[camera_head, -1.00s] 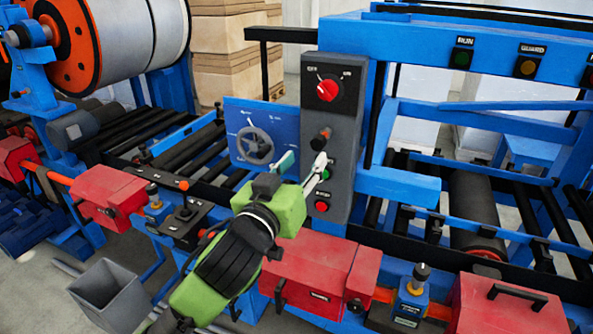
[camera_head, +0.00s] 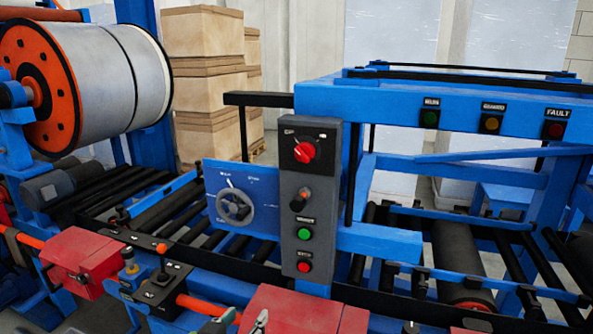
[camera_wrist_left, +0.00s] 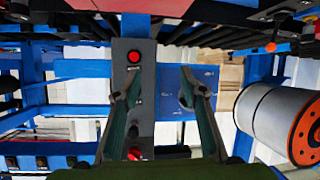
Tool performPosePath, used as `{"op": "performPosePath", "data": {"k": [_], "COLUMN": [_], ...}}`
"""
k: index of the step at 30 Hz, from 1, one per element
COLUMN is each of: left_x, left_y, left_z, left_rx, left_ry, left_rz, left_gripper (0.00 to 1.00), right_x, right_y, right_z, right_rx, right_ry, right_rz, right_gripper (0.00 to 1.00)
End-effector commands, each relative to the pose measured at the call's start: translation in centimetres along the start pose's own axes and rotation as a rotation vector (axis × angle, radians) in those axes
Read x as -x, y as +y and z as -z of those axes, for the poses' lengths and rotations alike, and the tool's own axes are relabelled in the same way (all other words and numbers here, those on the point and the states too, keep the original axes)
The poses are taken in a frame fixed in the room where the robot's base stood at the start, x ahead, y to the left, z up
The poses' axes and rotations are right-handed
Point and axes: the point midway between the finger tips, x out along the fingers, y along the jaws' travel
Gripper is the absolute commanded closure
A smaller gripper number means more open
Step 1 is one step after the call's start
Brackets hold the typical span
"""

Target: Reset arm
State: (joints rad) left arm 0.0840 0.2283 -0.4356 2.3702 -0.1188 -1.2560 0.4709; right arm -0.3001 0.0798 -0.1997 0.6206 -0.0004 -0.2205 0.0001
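My left gripper (camera_head: 239,322) shows only by its fingertips at the bottom edge of the head view, below and in front of the grey control panel (camera_head: 319,189). Its fingers are apart with nothing between them. In the left wrist view the open gripper (camera_wrist_left: 160,92) faces the grey panel (camera_wrist_left: 151,42) and the blue dial plate (camera_wrist_left: 172,105); this picture is upside down. The panel carries a red rotary switch (camera_head: 304,152), a black knob (camera_head: 300,199), a green button (camera_head: 304,234) and a red button (camera_head: 304,267). My right gripper is in neither view.
A handwheel (camera_head: 234,207) sits on the blue plate left of the panel. Red boxes (camera_head: 84,258) line the machine's near side. A large roll (camera_head: 95,78) stands left, and roller beds run behind the panel. Several dark-looking lamps sit on the upper blue beam (camera_head: 383,105).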

Motion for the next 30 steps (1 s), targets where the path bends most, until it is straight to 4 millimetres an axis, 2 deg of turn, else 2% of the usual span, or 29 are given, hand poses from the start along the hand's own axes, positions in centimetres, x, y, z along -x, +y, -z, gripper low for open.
{"op": "performPosePath", "data": {"k": [1,3,6,9,12,19,26,30], "left_x": [0.6,1.9,4.3,6.8,9.4,15.6,11.2,8.7], "left_y": [-1.3,-2.9,-4.7,-6.0,-6.9,-8.4,-9.0,-9.5], "left_z": [-4.1,-9.1,-15.3,-20.0,-23.8,-30.6,-36.5,-41.2], "left_rx": [-0.001,-0.017,-0.040,-0.061,-0.078,-0.110,-0.113,-0.114], "left_ry": [-0.098,-0.222,-0.382,-0.513,-0.622,-0.842,-0.868,-0.888], "left_rz": [0.025,0.053,0.078,0.090,0.094,0.088,0.082,0.079], "left_gripper": [0.61,0.61,0.61,0.61,0.61,0.61,0.61,0.61], "right_x": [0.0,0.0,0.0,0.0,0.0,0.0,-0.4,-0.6], "right_y": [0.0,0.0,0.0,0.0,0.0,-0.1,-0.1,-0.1], "right_z": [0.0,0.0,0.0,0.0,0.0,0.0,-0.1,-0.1], "right_rx": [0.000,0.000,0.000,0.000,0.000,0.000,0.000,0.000], "right_ry": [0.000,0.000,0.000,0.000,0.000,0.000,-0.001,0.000], "right_rz": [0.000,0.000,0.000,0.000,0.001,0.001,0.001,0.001], "right_gripper": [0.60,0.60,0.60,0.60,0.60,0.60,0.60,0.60]}}
